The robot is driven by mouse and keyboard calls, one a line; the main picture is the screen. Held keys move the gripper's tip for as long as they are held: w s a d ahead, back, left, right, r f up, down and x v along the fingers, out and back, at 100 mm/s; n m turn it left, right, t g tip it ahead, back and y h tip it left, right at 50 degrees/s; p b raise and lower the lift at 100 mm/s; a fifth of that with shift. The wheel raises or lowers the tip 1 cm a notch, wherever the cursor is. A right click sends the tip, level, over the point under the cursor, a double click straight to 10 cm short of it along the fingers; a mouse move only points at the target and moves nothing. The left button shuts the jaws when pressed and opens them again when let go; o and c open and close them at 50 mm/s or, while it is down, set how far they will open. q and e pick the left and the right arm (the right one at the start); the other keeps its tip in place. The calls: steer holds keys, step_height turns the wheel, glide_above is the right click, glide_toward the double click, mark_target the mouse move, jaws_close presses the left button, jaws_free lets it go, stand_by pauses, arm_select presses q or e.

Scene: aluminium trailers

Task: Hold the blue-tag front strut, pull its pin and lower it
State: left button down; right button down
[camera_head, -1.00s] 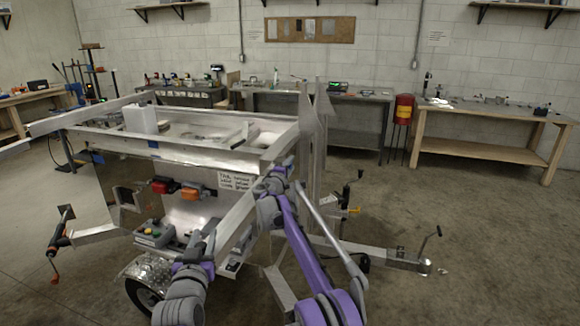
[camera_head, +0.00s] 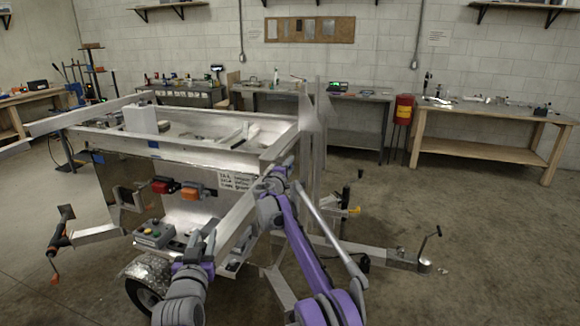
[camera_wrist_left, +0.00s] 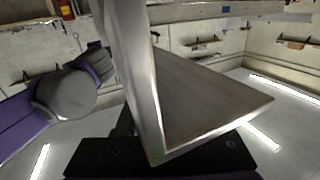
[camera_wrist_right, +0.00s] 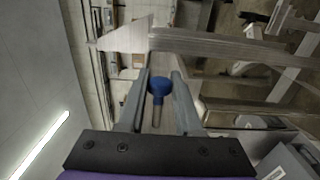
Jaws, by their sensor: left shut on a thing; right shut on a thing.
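The front strut (camera_head: 233,219) is a bare aluminium bar slanting up to the trailer's top frame. My left gripper (camera_head: 207,240) is shut on it near its lower end. In the left wrist view the strut (camera_wrist_left: 145,85) rises as a broad metal angle from the gripper, whose fingertips are hidden. My right gripper (camera_head: 283,169) is at the strut's upper end, by the frame corner. In the right wrist view a blue-headed pin (camera_wrist_right: 159,86) with a metal shank sits between its fingers, which are shut on it. A small blue tag (camera_head: 153,144) shows on the top rail.
The trailer (camera_head: 215,157) carries a white container (camera_head: 141,119). A control box (camera_head: 154,234) and red and orange lamps (camera_head: 175,190) are on its near side. The drawbar (camera_head: 395,258) extends right. Open floor lies right of it, before a wooden bench (camera_head: 480,119).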

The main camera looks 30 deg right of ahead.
stand_by(0.5)
steer(key=s+d, duration=0.2)
steer(key=shift+s, duration=0.3)
steer(key=c, duration=0.6)
jaws_free()
steer(key=shift+d, duration=0.1)
steer(key=v, duration=1.2)
